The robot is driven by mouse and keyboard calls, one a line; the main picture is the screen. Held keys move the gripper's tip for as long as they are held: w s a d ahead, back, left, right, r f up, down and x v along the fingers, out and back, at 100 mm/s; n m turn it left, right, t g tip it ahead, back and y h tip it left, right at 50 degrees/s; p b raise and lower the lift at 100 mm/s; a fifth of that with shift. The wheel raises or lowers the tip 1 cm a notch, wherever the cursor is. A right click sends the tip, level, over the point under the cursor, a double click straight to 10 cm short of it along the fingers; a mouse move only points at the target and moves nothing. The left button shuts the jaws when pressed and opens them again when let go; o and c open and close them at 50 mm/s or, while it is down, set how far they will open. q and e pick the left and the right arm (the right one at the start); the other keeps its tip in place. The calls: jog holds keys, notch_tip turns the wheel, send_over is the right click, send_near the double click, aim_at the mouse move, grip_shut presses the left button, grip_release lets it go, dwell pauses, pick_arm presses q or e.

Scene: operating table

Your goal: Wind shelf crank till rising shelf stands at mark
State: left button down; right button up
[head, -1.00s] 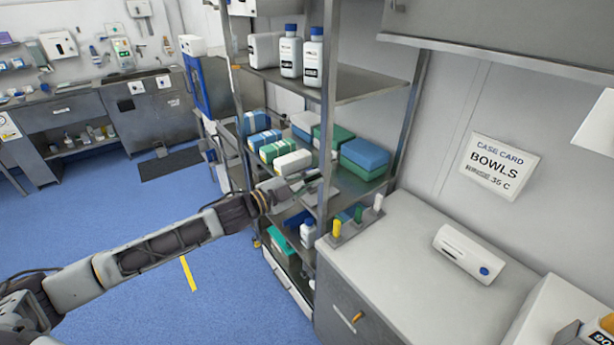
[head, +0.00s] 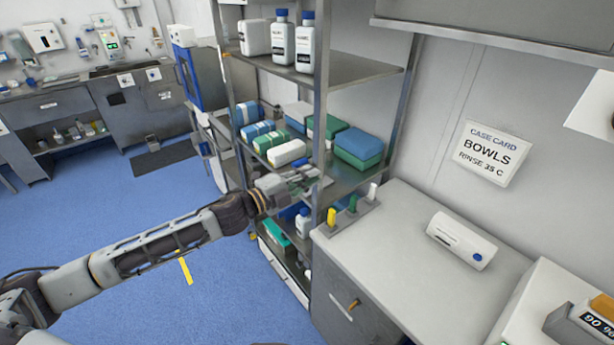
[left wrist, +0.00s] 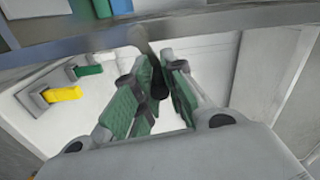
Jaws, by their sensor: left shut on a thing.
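The metal shelf rack (head: 322,120) stands in the middle of the head view. Its middle shelf (head: 345,184) bears blue, green and white packs (head: 358,147). My left gripper (head: 308,178) is at the front of the rack, by the front post, just below that shelf's edge. In the left wrist view its green-padded fingers (left wrist: 160,88) are shut around a dark knob (left wrist: 158,84) on a short arm, which looks like the crank handle. The fingers hide part of it. I cannot make out a height mark. My right gripper is not in view.
Bottles (head: 305,42) stand on the upper shelf (head: 350,72). A counter (head: 400,225) at the right bears yellow, green and white upright tabs (head: 352,205) close to my gripper, and a white device (head: 461,241). Blue floor at the left is open.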

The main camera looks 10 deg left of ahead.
pick_arm(q)
jog(key=shift+f, duration=0.2)
jog(key=c, duration=1.4)
grip_release()
jog(key=shift+r, duration=0.1)
jog(key=shift+s+a, duration=0.15)
jog(key=shift+v, duration=5.75)
